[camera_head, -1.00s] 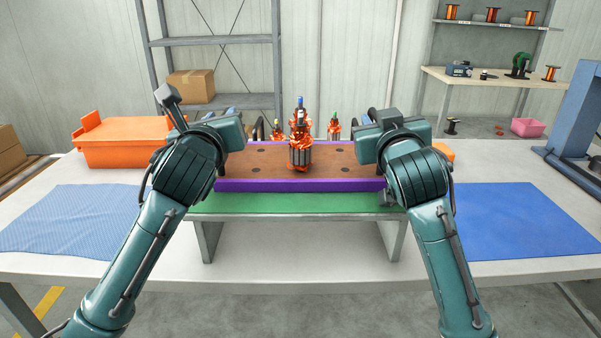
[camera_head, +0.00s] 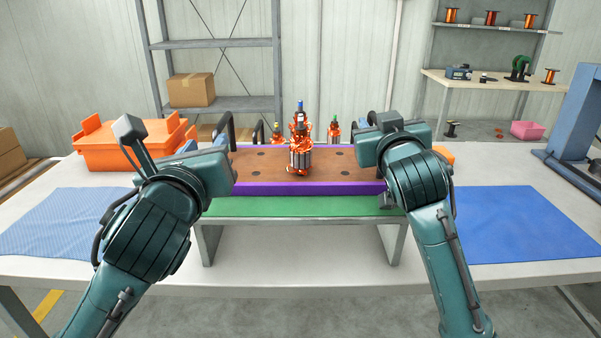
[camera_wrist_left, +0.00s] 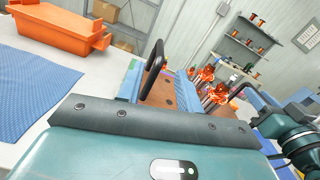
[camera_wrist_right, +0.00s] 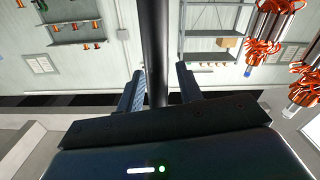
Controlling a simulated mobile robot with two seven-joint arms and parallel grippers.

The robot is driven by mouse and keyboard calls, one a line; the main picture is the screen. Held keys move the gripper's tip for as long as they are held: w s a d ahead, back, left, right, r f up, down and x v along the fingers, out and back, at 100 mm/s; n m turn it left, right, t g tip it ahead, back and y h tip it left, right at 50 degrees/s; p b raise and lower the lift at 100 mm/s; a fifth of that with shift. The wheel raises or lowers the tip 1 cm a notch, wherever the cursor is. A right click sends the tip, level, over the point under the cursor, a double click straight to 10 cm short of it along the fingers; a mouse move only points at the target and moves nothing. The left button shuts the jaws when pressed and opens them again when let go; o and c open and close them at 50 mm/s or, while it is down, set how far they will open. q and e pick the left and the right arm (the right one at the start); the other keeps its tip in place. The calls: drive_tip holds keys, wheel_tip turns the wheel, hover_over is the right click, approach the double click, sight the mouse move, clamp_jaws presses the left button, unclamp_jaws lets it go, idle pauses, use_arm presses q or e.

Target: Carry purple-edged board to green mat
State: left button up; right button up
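The purple-edged board (camera_head: 310,188) has a brown top and lies level above the green mat (camera_head: 300,206) on a low grey stand. The mat's front strip shows; any contact beneath the board is hidden. A black handle (camera_head: 229,128) stands at the board's left end. My left gripper (camera_wrist_left: 157,85) is open; the handle (camera_wrist_left: 153,68) shows beyond its blue fingers, apparently clear of them. My right gripper (camera_wrist_right: 160,85) has its fingers on both sides of the right black handle (camera_wrist_right: 155,40), with a gap beside the bar, so it looks open around it.
Several copper-wound armatures (camera_head: 300,158) stand on or behind the board. An orange bin (camera_head: 125,150) and light-blue mat (camera_head: 60,220) lie left. A blue mat (camera_head: 520,220) lies right. The white table (camera_head: 300,255) is clear in front of the stand.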

drive_tip(key=shift+s, duration=0.45)
use_arm(q)
drive_tip(key=shift+s, duration=0.65)
use_arm(e)
drive_tip(key=s, duration=1.1)
use_arm(q)
drive_tip(key=shift+o, duration=0.3)
drive_tip(key=o, duration=0.5)
use_arm(e)
drive_tip(key=shift+o, duration=0.5)
drive_tip(key=o, duration=0.5)
drive_tip(key=shift+c, duration=0.2)
use_arm(q)
wheel_tip(320, 180, up, 7)
drive_tip(key=s+a+p, duration=0.2)
drive_tip(key=p, duration=0.7)
use_arm(e)
wheel_tip(320, 180, up, 9)
